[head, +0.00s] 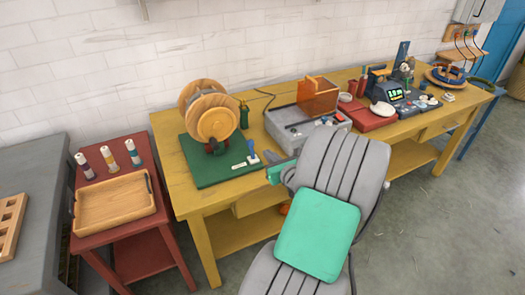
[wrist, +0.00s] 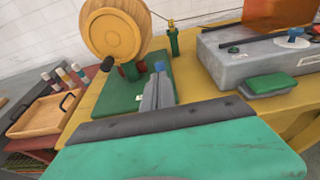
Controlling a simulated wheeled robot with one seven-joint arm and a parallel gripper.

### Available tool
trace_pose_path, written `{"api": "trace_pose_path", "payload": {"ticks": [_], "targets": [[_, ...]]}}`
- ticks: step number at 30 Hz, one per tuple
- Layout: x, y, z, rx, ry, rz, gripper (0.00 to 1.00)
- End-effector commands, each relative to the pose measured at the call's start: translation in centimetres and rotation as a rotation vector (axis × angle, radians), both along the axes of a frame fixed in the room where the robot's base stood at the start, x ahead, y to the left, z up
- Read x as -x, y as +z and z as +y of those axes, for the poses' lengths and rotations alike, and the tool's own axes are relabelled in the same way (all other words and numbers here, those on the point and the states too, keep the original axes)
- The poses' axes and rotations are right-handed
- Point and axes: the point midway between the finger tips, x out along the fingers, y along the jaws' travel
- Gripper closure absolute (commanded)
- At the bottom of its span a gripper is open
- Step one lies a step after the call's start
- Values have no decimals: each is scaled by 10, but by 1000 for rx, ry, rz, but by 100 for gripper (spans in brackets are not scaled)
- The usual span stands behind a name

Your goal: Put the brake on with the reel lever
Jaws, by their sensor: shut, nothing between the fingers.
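The wooden reel (head: 214,118) stands on a green base board on the yellow bench; it also shows in the wrist view (wrist: 116,32). The reel lever (head: 251,150), with a blue knob and pale stem, stands at the board's right side. Its blue knob (wrist: 160,66) shows just beyond my fingertips in the wrist view. My gripper (wrist: 157,78) is shut and empty, with its grey fingers together pointing at the lever. Whether they touch it I cannot tell. The lower part of the lever is hidden behind the fingers in the wrist view.
A green post (head: 244,114) stands right of the reel. A grey machine (head: 283,132) with an orange box is farther right. A red side table (head: 120,230) with a wooden tray (head: 112,205) and several spools stands at left. My arm covers the bench's front middle.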

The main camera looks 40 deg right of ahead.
Motion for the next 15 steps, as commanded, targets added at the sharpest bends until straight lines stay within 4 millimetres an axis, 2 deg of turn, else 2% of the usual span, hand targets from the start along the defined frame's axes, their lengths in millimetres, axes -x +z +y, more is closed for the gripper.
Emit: {"api": "trace_pose_path", "payload": {"ticks": [3, 6, 15], "targets": [[20, 9, 2, 1, -7, -1, 100], [27, 12, 6, 1, -4, -1, 100], [28, 13, 8, 0, 0, 0, 100]]}}
